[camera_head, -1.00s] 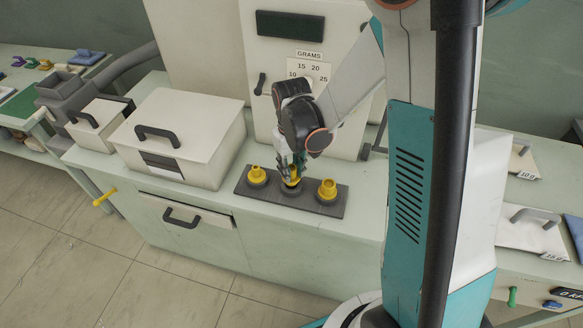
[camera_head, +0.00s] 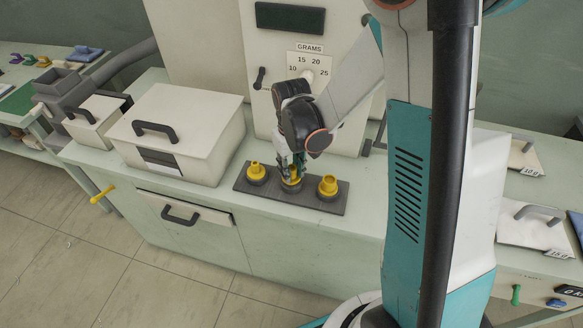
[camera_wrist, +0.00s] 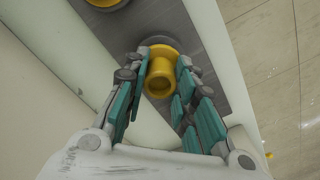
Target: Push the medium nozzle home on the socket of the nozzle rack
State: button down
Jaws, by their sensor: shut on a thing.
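The nozzle rack (camera_head: 318,204) is a dark grey plate on the pale green counter, with yellow nozzles on round grey sockets. My gripper (camera_head: 292,172) is over the middle socket, shut on the middle yellow nozzle, which I take as the medium nozzle (camera_head: 291,181). In the wrist view this nozzle (camera_wrist: 160,82) stands between the teal finger pads, with a grey socket rim (camera_wrist: 158,42) behind it. It is on or right at the socket; the fingers hide how deeply it sits. A smaller nozzle (camera_head: 255,170) is at left and a larger nozzle (camera_head: 328,187) at right.
A white lidded box (camera_head: 180,120) stands left of the rack. The machine with the GRAMS dial (camera_head: 309,72) rises behind it. The counter's front edge is close in front of the rack. Bagging plates with handles lie at the right.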

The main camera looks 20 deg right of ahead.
aim_at(292, 168)
jog(key=shift+f+b, duration=0.55)
jog(key=shift+f, duration=0.2)
jog(key=c, duration=1.2)
grip_release()
jog(key=shift+c, duration=0.2)
notch_tip(292, 168, up, 12)
jog(key=s+r+m+t, duration=0.1)
jog(key=s+r+t, duration=0.6)
jog(key=s, duration=0.8)
notch_tip(292, 168, up, 2)
jog(key=shift+r+m, duration=0.2)
jog(key=shift+m, duration=0.2)
